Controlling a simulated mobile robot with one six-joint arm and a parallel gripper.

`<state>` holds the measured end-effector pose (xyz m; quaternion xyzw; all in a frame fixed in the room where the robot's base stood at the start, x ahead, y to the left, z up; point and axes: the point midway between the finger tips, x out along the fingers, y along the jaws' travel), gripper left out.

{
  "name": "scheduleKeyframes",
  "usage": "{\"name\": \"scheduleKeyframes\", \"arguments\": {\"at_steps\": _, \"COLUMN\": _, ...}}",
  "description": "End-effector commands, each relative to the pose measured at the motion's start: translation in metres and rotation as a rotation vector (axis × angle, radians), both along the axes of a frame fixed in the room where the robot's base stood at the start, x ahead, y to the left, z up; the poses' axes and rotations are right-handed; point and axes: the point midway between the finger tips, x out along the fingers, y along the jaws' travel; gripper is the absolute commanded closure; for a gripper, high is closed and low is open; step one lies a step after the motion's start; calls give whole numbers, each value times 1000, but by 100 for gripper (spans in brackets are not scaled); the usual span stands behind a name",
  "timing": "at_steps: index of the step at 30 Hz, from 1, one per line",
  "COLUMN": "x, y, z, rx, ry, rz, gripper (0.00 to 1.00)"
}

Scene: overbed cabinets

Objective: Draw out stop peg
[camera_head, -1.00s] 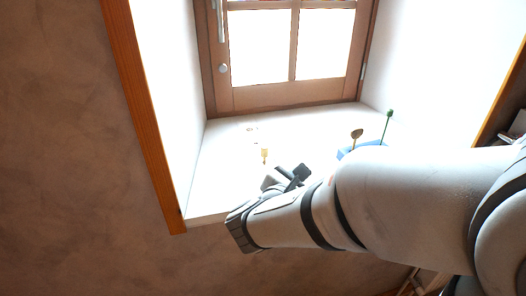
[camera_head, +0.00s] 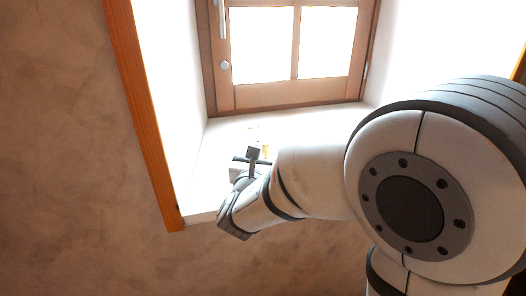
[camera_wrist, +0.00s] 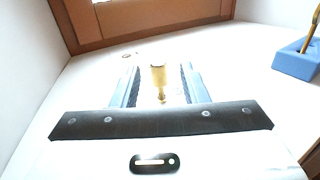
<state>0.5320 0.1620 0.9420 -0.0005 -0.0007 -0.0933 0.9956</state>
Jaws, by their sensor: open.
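A pale yellow peg with a wider, rounded top (camera_wrist: 158,76) stands on the white window sill (camera_wrist: 240,85). In the wrist view it appears between the two fingers of my gripper (camera_wrist: 161,70), with a gap on either side. My gripper is open and holds nothing. In the head view my gripper (camera_head: 254,156) is over the sill, and only a bit of yellow shows beside it.
A blue block (camera_wrist: 297,60) with a yellowish-brown item in it stands on the sill at the right. A small flat item (camera_wrist: 128,55) lies behind the peg on the left. The wooden window frame (camera_head: 290,97) closes the back; white side walls flank the sill.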

Motion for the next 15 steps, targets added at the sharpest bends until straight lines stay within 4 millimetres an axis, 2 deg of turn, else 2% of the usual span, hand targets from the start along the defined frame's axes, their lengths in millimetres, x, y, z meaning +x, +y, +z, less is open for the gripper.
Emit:
{"name": "scheduleKeyframes", "arguments": {"at_steps": 6, "x": 32, "y": -5, "z": -1, "rx": 1, "ry": 1, "rz": -4, "gripper": 60}}
{"name": "scheduleKeyframes", "arguments": {"at_steps": 9, "x": 39, "y": -6, "z": -1, "rx": 0, "ry": 1, "rz": -3, "gripper": 60}}
{"name": "scheduleKeyframes", "arguments": {"at_steps": 15, "x": 39, "y": -6, "z": -1, "rx": 1, "ry": 1, "rz": -2, "gripper": 60}}
